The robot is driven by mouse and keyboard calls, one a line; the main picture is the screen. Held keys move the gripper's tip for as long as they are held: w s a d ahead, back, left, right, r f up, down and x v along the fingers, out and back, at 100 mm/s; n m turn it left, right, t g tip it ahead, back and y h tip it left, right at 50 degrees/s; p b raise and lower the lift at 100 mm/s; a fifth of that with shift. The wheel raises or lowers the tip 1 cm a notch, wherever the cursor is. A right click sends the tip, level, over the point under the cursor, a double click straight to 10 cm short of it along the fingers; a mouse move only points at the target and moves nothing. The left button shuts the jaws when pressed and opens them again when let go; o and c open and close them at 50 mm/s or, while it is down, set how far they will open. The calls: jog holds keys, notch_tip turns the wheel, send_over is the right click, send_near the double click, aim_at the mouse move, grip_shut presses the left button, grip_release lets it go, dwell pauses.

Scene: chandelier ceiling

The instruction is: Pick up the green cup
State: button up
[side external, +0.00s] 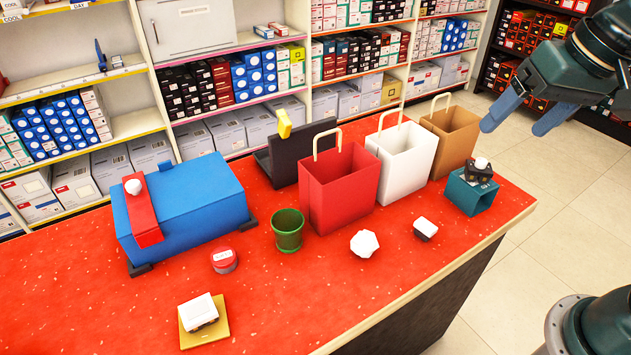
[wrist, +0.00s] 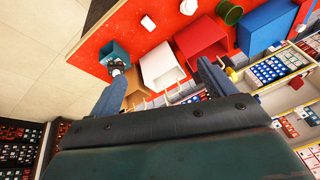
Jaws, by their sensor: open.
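The green cup (side external: 288,230) stands upright on the red counter, left of the red paper bag, in the side view. In the wrist view the green cup (wrist: 229,12) is at the top edge, right of centre. My gripper (side external: 518,117) is at the upper right of the side view, high up and well apart from the cup. In the wrist view my gripper (wrist: 158,84) shows two blue fingers spread wide with nothing held between them.
Red (side external: 335,195), white (side external: 403,158) and brown (side external: 455,135) bags line the counter's back. A blue box (side external: 195,200) lies left of the cup. A red tin (side external: 224,260), a white faceted object (side external: 364,243) and a teal box (side external: 470,194) also stand on the counter (side external: 300,310).

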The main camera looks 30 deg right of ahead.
jog(key=w+a+m+g, duration=0.1)
jog(key=w+a+m, duration=0.35)
jog(key=w, duration=0.45)
jog(key=m+g, duration=0.3)
jog(key=m, duration=0.9)
send_over(288, 227)
jog(key=s+a, duration=0.1)
jog(key=s, duration=0.1)
notch_tip(288, 227, down, 16)
jog(key=shift+s+f, duration=0.2)
jog(key=shift+f+n, duration=0.1)
jog(key=shift+n, duration=0.15)
notch_tip(288, 227, down, 8)
jog(key=shift+f, duration=0.2)
jog(key=shift+f, duration=2.6)
